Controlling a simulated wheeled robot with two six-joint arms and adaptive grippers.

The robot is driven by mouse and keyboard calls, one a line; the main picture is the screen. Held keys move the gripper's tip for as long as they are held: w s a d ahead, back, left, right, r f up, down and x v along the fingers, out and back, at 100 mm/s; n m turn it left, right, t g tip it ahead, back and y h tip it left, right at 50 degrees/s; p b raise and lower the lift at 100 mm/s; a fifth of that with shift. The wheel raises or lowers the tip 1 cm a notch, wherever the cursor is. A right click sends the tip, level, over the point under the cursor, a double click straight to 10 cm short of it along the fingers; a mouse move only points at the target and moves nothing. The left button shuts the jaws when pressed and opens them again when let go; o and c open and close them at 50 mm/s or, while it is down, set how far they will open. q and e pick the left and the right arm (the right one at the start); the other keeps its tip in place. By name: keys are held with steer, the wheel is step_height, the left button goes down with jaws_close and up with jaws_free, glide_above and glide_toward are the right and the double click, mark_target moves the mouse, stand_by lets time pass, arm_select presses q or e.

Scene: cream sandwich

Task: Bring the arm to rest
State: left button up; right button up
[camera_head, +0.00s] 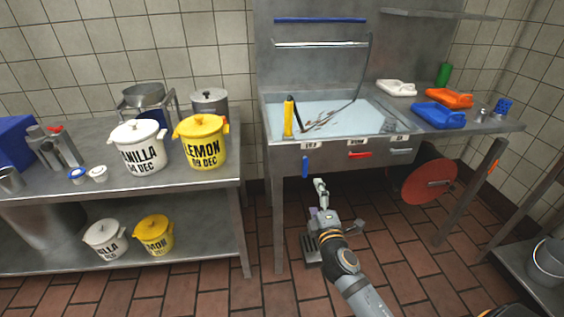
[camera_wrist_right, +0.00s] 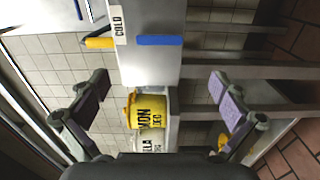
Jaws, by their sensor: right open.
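My right arm comes in from the bottom of the head view. Its gripper (camera_head: 314,214) is in front of the steel sink (camera_head: 330,150), over the floor. In the wrist view the right gripper (camera_wrist_right: 160,88) has its two lavender-padded fingers wide apart, with nothing between them. It is open and empty. My left gripper is in neither view.
The sink front has a blue lever (camera_head: 305,167) and a red lever (camera_head: 359,155), close above the gripper. A steel table (camera_head: 215,175) on the left bears a vanilla pot (camera_head: 138,147) and a lemon pot (camera_head: 201,142). A red disc (camera_head: 428,187) stands under the sink's right side.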

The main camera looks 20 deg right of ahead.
steer(key=s+d+f+m+g+y+p, duration=0.1)
steer(key=s+f+m+g+p, duration=0.2)
steer(key=f, duration=0.5)
steer(key=s+d+f+m+g+p, duration=0.1)
steer(key=f+g+p, duration=0.1)
steer(key=f+p, duration=0.5)
steer(key=s+f+m+g+y+p, duration=0.1)
steer(key=s+f+m+g+p, duration=0.2)
steer(key=s+f, duration=0.85)
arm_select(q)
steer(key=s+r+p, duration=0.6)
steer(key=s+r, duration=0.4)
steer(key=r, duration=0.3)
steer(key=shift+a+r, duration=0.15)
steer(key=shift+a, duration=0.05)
arm_select(e)
steer(key=s+a+f+m+g, duration=0.1)
steer(key=s+f+m+g, duration=0.1)
steer(key=s, duration=0.7)
steer(key=s+a+f+m+g+y, duration=0.1)
steer(key=s+a+f+m+g, duration=0.1)
steer(key=s+f, duration=0.3)
steer(key=s+a+f+m+g, duration=0.1)
steer(key=s+f+m+g, duration=0.2)
steer(key=s, duration=1)
steer(key=shift+s+a+f+m+g+y, duration=0.3)
steer(key=shift+s+f+m+g, duration=0.1)
steer(key=shift+g, duration=0.2)
